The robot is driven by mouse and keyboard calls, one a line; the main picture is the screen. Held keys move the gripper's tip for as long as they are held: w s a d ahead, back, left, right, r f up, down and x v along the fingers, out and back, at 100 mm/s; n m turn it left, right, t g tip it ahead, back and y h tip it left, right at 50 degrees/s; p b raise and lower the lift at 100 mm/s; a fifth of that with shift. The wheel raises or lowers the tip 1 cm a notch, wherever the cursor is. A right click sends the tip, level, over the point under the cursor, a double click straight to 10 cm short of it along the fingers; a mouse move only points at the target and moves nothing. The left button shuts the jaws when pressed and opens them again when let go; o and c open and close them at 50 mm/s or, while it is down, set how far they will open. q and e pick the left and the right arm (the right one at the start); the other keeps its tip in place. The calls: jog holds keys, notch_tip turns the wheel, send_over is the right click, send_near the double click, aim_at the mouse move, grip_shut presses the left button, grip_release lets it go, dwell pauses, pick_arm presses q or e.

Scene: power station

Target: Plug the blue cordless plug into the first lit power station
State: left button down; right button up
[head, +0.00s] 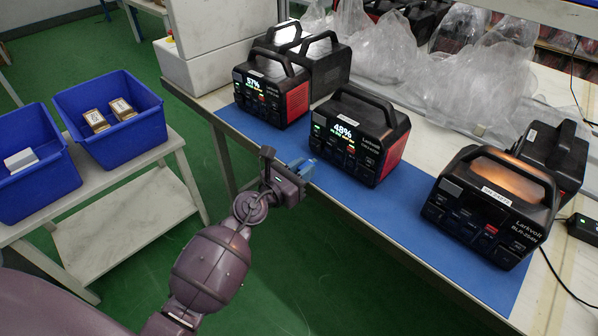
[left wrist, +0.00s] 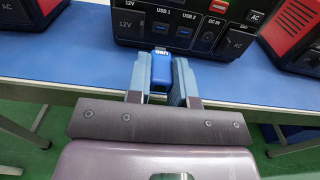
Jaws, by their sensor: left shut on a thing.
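My left gripper (head: 300,168) is at the front edge of the blue mat, in front of the middle power station (head: 352,140). In the left wrist view its fingers (left wrist: 161,82) are closed on both sides of the blue plug (left wrist: 161,68), which points at that station's front panel. A gap to the panel cannot be judged. The panel (left wrist: 190,28) shows 12V, USB 1, USB 2, DC IN and AC sockets. The middle station's screen is lit at 48%. The left station (head: 268,92) is lit at 57%. The right station (head: 485,215) has a dark screen. My right gripper is not in view.
The stations stand on a blue mat (head: 418,215) on a white table. Other dark units and clear plastic bags (head: 470,70) are behind them. Blue bins (head: 140,138) with boxes stand on a side table at left. A cable hangs at right.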

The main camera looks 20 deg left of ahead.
pick_arm(q)
jog(key=shift+b+x, duration=0.3)
jog(key=shift+x, duration=1.65)
jog(key=shift+p, duration=0.3)
jog(key=shift+x, duration=0.85)
dwell(0.9)
jog(key=c, duration=0.9)
grip_release()
jog(key=shift+s+a, duration=0.15)
jog(key=v, duration=0.5)
jog(key=p+v, duration=0.1)
jog(key=v, duration=0.4)
jog(key=shift+s, duration=0.3)
